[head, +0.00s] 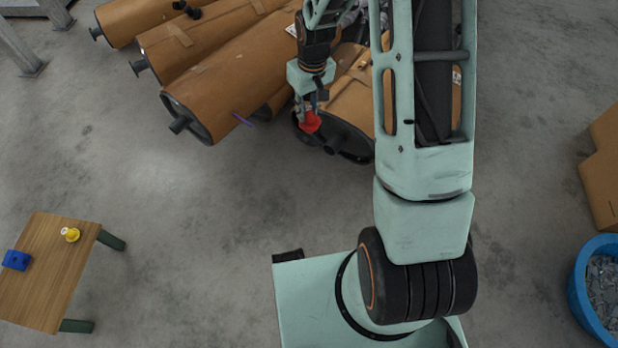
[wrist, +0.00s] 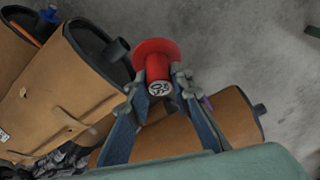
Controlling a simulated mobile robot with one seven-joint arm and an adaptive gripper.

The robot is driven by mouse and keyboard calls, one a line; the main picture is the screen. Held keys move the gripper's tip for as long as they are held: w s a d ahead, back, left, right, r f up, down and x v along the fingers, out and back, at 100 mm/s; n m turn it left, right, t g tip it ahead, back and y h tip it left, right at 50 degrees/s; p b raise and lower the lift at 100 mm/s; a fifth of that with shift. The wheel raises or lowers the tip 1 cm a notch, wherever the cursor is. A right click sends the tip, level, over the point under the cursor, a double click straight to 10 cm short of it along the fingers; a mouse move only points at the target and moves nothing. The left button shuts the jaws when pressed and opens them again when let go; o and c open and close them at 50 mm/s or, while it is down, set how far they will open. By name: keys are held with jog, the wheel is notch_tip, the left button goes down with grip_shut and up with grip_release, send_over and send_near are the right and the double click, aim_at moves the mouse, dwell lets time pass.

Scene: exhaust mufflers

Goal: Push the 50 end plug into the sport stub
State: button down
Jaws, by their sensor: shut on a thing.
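My gripper (head: 308,106) is shut on a red flanged plug (head: 310,122). In the wrist view the fingers (wrist: 157,84) clasp the plug's red body (wrist: 158,68), with its round flange beyond them. A marking on its near end is too small to read. In the head view the plug is over the black end of a brown wrapped muffler (head: 348,98). A dark stub (head: 330,149) juts from that end; in the wrist view a dark stub (wrist: 117,51) shows left of the plug, apart from it. I cannot tell which stub is the sport one.
More wrapped mufflers (head: 215,90) lie at the left, with a purple piece (head: 243,120) beside one. A wooden table (head: 45,285) holds a yellow plug (head: 70,235) and a blue block (head: 16,260). A blue bin (head: 580,290) stands at right. Floor before the mufflers is clear.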

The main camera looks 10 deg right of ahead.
notch_tip(320, 180, down, 32)
jog(key=s+n+t+h+b, duration=0.3)
jog(key=n+t+h, duration=0.5)
jog(key=n, duration=1.4)
jog(key=shift+a+t+h+b, duration=0.3)
jog(key=shift+h+b, duration=0.2)
jog(key=shift+h, duration=0.6)
jog(key=shift+w+d+b, duration=0.35)
jog(key=shift+w+d, duration=1.65)
jog(key=shift+d, duration=0.05)
jog(key=shift+w+d+b, duration=0.4)
jog(key=shift+w+d, duration=0.65)
